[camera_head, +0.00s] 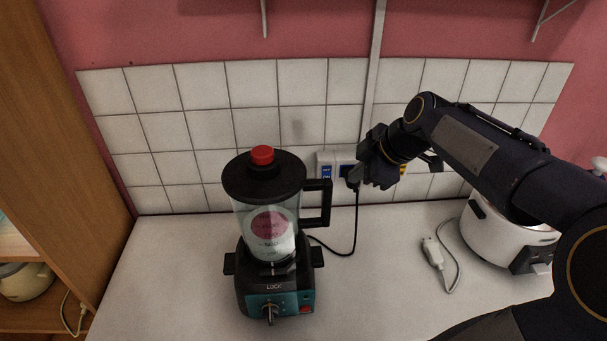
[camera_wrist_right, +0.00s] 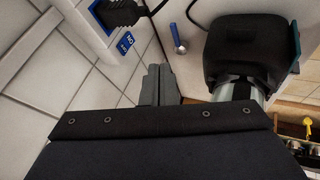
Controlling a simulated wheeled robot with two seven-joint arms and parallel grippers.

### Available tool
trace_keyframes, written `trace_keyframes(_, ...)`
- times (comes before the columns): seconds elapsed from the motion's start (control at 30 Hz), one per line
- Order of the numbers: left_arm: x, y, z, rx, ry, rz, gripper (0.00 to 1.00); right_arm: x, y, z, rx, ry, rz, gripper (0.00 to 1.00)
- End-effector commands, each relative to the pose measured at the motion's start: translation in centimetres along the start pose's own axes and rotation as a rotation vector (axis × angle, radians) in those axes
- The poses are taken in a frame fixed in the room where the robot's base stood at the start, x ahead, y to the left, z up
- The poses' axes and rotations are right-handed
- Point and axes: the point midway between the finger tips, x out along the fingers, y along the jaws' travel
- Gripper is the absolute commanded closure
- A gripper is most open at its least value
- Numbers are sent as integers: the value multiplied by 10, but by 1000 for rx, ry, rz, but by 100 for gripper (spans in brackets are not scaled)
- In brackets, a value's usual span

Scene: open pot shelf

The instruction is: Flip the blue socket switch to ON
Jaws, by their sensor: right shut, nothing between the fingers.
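The white socket panel (camera_head: 325,157) is on the tiled wall behind the blender. Its blue switch (camera_head: 326,172) shows at the panel's left side, and also in the right wrist view (camera_wrist_right: 125,43) with white lettering; I cannot read its state surely. A black plug (camera_wrist_right: 120,12) sits in a blue-rimmed socket beside the switch. My right gripper (camera_head: 355,175) is shut and empty in front of the panel's right part, to the right of the blue switch. In the wrist view its fingertips (camera_wrist_right: 155,72) appear apart from the switch. My left gripper is not in view.
A blender (camera_head: 270,225) with a red-topped black lid stands on the white counter, its handle close to the panel. A black cord (camera_head: 352,240) hangs below the socket. A white cooker (camera_head: 500,238) and a loose white plug (camera_head: 432,252) are at right. The front middle counter is clear.

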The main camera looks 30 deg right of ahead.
Motion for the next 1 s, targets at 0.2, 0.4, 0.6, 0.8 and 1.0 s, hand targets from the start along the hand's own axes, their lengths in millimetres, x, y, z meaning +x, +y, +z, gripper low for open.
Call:
trace_keyframes(0.2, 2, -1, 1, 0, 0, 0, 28, 2, 7, 6, -43, -7, 7, 100)
trace_keyframes(0.4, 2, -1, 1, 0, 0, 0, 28, 2, 7, 5, -42, -6, 6, 100)
trace_keyframes(0.6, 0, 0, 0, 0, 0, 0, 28, 15, 7, 5, -41, -7, 3, 100)
trace_keyframes(0.8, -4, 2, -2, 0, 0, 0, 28, 53, 6, 5, -40, -7, -2, 100)
trace_keyframes(1.0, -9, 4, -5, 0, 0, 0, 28, 96, 6, 5, -40, -7, 0, 100)
